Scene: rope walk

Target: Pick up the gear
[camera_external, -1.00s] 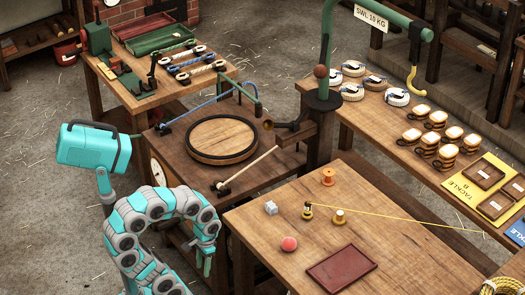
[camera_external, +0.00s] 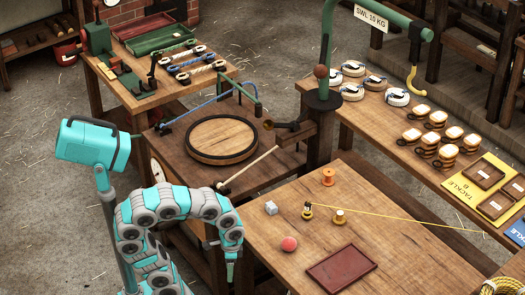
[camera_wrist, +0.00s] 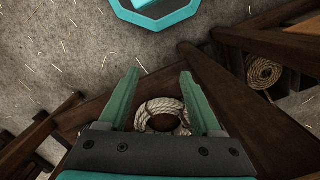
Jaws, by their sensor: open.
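I cannot make out a gear in either view. Small pieces stand on the front table (camera_external: 400,262): a pale grey block (camera_external: 271,208), a pink-red ball (camera_external: 289,243), an orange spool (camera_external: 328,176), a dark and yellow bobbin (camera_external: 307,211) and a yellow-brown knobbed piece (camera_external: 339,218). My gripper (camera_external: 230,275) points down just left of this table's near left edge. In the wrist view my gripper (camera_wrist: 158,78) is open and nothing is held between its fingers. A pale rope coil (camera_wrist: 161,114) shows below, beyond the fingers.
A dark red tray (camera_external: 341,268) lies at the table's front. A yellow line (camera_external: 400,218) crosses the table to the right. A bench with a round wooden disc (camera_external: 222,138) stands behind my arm. Dark wooden beams (camera_wrist: 225,85) and another rope coil (camera_wrist: 264,72) show below.

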